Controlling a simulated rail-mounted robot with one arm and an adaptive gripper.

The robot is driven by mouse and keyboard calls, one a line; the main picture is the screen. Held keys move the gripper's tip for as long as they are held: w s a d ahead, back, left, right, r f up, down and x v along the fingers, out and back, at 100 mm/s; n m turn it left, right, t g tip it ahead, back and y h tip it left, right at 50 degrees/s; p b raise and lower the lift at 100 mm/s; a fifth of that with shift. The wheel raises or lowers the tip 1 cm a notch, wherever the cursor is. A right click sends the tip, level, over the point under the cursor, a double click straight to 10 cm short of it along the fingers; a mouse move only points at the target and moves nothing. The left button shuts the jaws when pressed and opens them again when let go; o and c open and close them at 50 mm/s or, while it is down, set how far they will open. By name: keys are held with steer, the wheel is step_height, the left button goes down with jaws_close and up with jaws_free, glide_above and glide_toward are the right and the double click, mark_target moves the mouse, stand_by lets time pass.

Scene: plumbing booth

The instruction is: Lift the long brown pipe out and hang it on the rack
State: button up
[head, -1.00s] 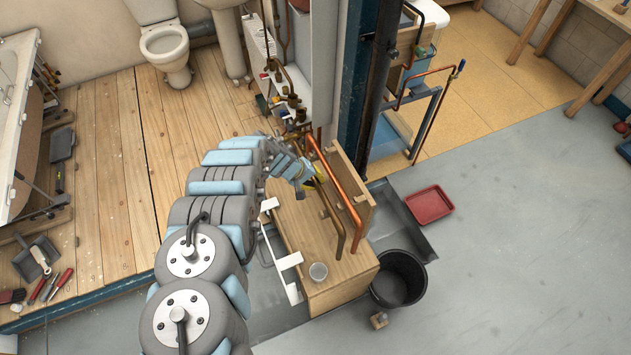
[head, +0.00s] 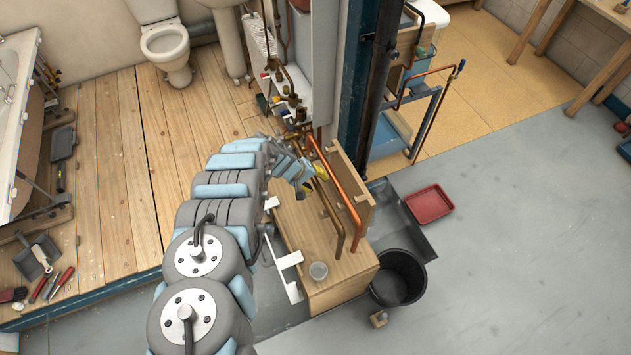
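A long brown pipe (head: 338,228) stands at a slant over the wooden box bench (head: 312,235), its lower end near the bench's front part. A brighter orange copper pipe (head: 345,192) runs beside it on the right, close to an upright wooden board. My gripper (head: 318,176), with yellow showing at its end, is at the upper part of the brown pipe. The fingers are too small and partly hidden, so I cannot tell whether they hold it. White brackets (head: 288,261), which may be the rack, are on the bench's left side.
A blue post (head: 357,100) rises behind.

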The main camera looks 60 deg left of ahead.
steer(key=shift+r, duration=0.1)
steer(key=v, duration=0.7)
steer(key=shift+s+r, duration=0.15)
steer(key=shift+s, duration=0.05)
stand_by(0.3)
